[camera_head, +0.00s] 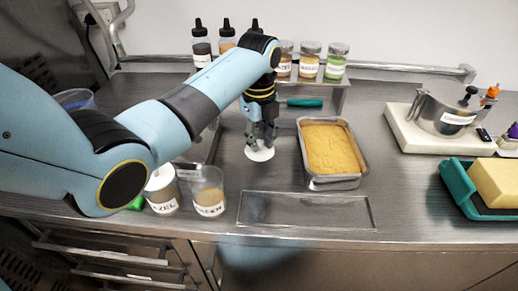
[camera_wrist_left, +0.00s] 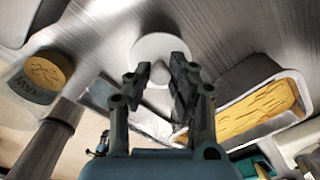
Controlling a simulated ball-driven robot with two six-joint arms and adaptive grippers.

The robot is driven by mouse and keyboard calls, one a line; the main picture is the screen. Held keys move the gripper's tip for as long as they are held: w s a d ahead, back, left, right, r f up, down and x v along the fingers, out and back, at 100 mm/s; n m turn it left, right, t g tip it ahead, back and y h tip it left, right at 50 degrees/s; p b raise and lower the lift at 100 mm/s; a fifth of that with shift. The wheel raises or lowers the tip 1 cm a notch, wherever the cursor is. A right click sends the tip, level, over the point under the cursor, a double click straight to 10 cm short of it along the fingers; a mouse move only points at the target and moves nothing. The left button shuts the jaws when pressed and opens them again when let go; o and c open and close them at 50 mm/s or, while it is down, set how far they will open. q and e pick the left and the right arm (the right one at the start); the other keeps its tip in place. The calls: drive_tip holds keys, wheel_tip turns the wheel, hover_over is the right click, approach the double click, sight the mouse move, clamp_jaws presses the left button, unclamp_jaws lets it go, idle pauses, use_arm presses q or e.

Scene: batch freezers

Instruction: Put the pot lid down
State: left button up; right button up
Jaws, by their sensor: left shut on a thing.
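The pot lid (camera_head: 259,154) is a small white disc below my left gripper (camera_head: 261,137), over the bare steel counter left of the tan-filled metal pan. In the left wrist view, the lid (camera_wrist_left: 150,44) shows face on, with its pale knob (camera_wrist_left: 160,75) between the two dark fingers. My left gripper (camera_wrist_left: 162,72) is shut on that knob. The lid looks close to the counter, but I cannot tell whether it touches. My right gripper is out of view.
The metal pan (camera_head: 335,183) stands just right of the lid. Labelled cups, including a clear one (camera_head: 208,188), stand left near the front edge. Sauce bottles (camera_head: 201,45) and jars (camera_head: 310,62) line the back. A pot (camera_head: 440,117) sits on a white scale at right.

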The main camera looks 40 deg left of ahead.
sight(259, 152)
use_arm(q)
wheel_tip(259, 152, down, 3)
drive_tip(key=shift+a+f, duration=0.1)
drive_tip(key=shift+f, duration=0.5)
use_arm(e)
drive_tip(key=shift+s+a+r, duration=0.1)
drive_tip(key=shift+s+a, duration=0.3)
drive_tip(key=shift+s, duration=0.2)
use_arm(q)
drive_tip(key=shift+f, duration=0.1)
drive_tip(key=o, duration=0.8)
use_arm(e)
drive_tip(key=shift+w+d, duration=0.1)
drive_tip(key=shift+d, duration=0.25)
